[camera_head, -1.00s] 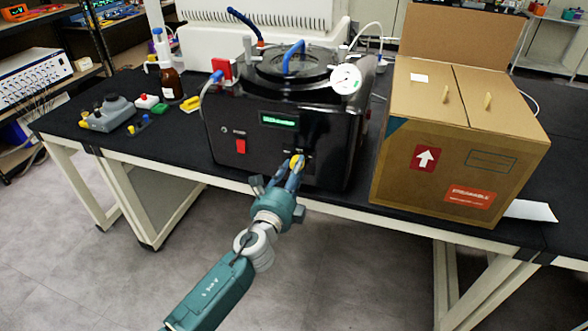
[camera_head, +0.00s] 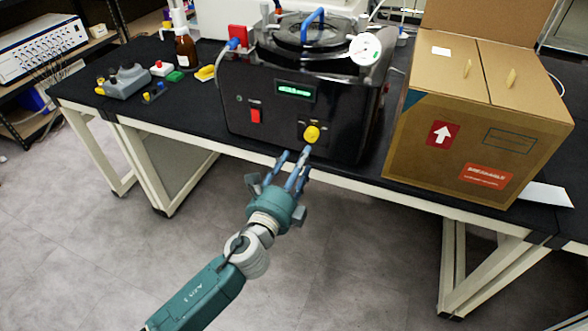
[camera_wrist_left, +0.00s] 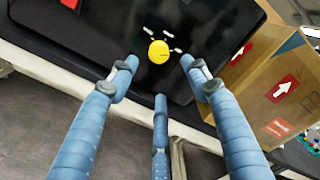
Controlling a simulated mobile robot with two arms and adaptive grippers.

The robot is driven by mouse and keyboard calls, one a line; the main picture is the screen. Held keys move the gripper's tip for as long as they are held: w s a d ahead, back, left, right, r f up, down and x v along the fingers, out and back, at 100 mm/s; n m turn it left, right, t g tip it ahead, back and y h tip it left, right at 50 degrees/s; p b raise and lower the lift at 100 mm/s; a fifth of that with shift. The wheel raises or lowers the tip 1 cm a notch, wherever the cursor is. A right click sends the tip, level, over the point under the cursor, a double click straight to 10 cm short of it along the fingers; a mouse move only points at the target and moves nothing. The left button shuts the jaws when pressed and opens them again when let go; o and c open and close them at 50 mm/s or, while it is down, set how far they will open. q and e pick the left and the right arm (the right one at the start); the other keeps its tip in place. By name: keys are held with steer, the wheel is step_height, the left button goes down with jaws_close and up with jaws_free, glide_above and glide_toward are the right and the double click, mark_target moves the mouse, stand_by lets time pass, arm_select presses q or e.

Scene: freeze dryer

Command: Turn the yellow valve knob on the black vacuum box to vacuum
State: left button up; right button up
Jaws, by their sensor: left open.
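The black vacuum box (camera_head: 275,120) stands on the black-topped table. Its round yellow valve knob (camera_head: 311,134) is on the lower right of the front face, below a green-lit display (camera_head: 294,91) and right of a red switch (camera_head: 256,115). My left gripper (camera_head: 293,163) is open and empty, just in front of and below the knob, apart from it. In the left wrist view the knob (camera_wrist_left: 159,52) lies beyond the fingertips, roughly centred between the two outer blue fingers, with small white marks around it. The marks are too small to read. My right gripper is not in view.
A cardboard box (camera_head: 480,120) stands close to the right of the vacuum box. A brown bottle (camera_head: 186,50) and a grey device (camera_head: 126,80) are at the left of the table.

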arm_select(q)
steer(key=shift+v, duration=1.45)
steer(key=s+a+f+n+g+y, duration=0.1)
steer(key=a+f+n+g, duration=0.15)
steer(key=f, duration=0.75)
steer(key=s+a+f+n+g+y, duration=0.1)
steer(key=a+f+n+y, duration=0.2)
steer(key=f, duration=0.6)
steer(key=s+a+f+n+g, duration=0.35)
steer(key=s+f, duration=0.25)
steer(key=f, duration=0.5)
steer(key=s+a+f+n+g, duration=0.2)
steer(key=s+a+f+n, duration=0.3)
steer(key=f, duration=0.6)
steer(key=s+a+f+n+g, duration=0.2)
steer(key=s+f, duration=0.4)
steer(key=s, duration=0.6)
steer(key=s+a+f+n+g+y, duration=0.1)
steer(key=s+f+n, duration=0.4)
steer(key=s, duration=0.8)
steer(key=s+a+f+n+g, duration=0.3)
steer(key=s+f, duration=0.4)
steer(key=s, duration=0.6)
steer(key=shift+s+n+g+y, duration=0.25)
steer(key=shift+n+g+y, duration=0.05)
steer(key=shift+g, duration=0.3)
